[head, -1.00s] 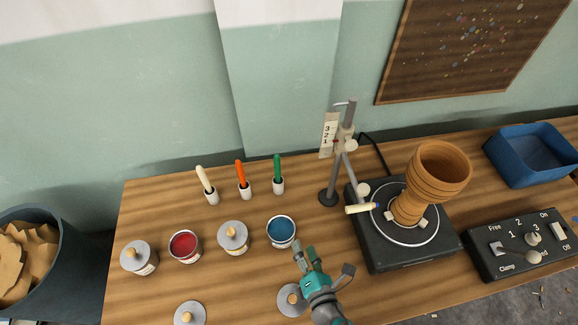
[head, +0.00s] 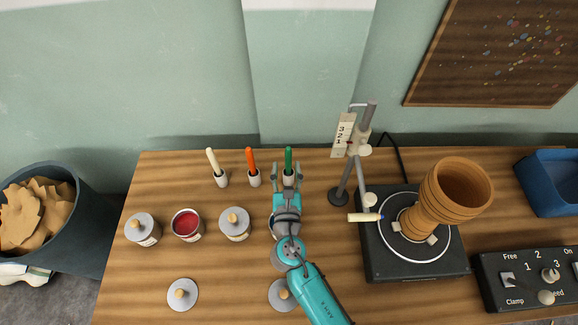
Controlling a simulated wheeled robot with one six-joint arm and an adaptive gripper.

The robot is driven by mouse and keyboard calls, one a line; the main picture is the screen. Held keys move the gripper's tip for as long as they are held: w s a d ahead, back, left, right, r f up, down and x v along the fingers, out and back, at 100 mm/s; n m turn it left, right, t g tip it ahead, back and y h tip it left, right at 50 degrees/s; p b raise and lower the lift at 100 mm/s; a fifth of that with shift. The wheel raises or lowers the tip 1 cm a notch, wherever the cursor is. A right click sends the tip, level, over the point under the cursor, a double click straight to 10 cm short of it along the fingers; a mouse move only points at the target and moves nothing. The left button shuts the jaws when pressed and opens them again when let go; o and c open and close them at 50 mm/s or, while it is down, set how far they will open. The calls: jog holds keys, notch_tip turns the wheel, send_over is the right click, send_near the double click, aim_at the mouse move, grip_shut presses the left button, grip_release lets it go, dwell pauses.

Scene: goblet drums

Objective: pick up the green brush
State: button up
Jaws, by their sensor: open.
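The green brush (head: 289,160) stands upright in a small pale holder (head: 288,181) at the back of the wooden table, the rightmost of three brushes. My gripper (head: 287,172) is open, its two fingers pointing toward the back. In the head view one finger shows on each side of the holder and the brush's lower part. I cannot tell whether the fingers touch either one. My arm hides the blue paint pot.
An orange brush (head: 251,160) and a white brush (head: 213,162) stand in holders to the left. A post stand (head: 342,192) and a turntable (head: 408,262) with a wooden goblet drum (head: 447,196) are to the right. Lidded pots (head: 142,229) and an open red pot (head: 187,224) stand at front left.

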aim_at(289, 158)
jog(key=shift+w+d, duration=0.15)
jog(key=shift+w, duration=1.25)
jog(key=shift+w+d, duration=0.15)
jog(key=shift+w, duration=1.2)
grip_shut()
